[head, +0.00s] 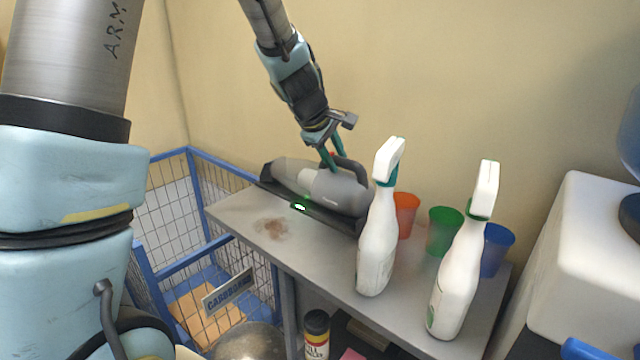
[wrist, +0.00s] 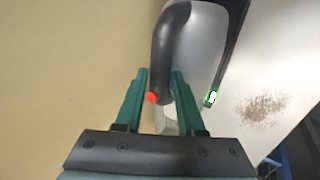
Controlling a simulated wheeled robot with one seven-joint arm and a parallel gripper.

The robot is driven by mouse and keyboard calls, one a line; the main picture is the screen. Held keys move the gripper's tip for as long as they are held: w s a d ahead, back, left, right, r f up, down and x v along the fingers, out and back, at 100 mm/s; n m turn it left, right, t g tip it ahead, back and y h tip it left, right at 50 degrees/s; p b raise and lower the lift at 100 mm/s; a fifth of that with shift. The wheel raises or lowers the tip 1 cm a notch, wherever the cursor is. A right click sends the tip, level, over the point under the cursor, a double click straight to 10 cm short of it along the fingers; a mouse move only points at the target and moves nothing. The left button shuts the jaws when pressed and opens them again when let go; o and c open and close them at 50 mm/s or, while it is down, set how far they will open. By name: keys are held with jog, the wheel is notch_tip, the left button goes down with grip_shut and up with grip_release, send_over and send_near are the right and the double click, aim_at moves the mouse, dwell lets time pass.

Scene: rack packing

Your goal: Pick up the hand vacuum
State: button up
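The hand vacuum (head: 340,192), grey with a black loop handle and a red button, lies in a dark cradle with a lit green light on the left part of the grey table. My gripper (head: 329,161) reaches down from above to the handle. In the wrist view my gripper (wrist: 160,72) has its green fingers apart, one on each side of the black handle (wrist: 170,45) near the red button. Small gaps seem to show beside the handle. The vacuum still rests in its cradle. The fingertips' depth along the handle is hard to tell.
Two white spray bottles (head: 378,240) (head: 459,265) stand right of the vacuum. Orange (head: 407,215), green (head: 444,232) and blue (head: 496,250) cups stand behind them. A wall rises close behind the table (head: 330,255). A blue wire cage (head: 165,215) stands left. A brown stain (head: 270,227) marks the tabletop.

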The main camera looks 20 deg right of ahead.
jog(key=shift+d, duration=0.1)
grip_shut()
jog(key=shift+w, duration=0.1)
dwell(1.3)
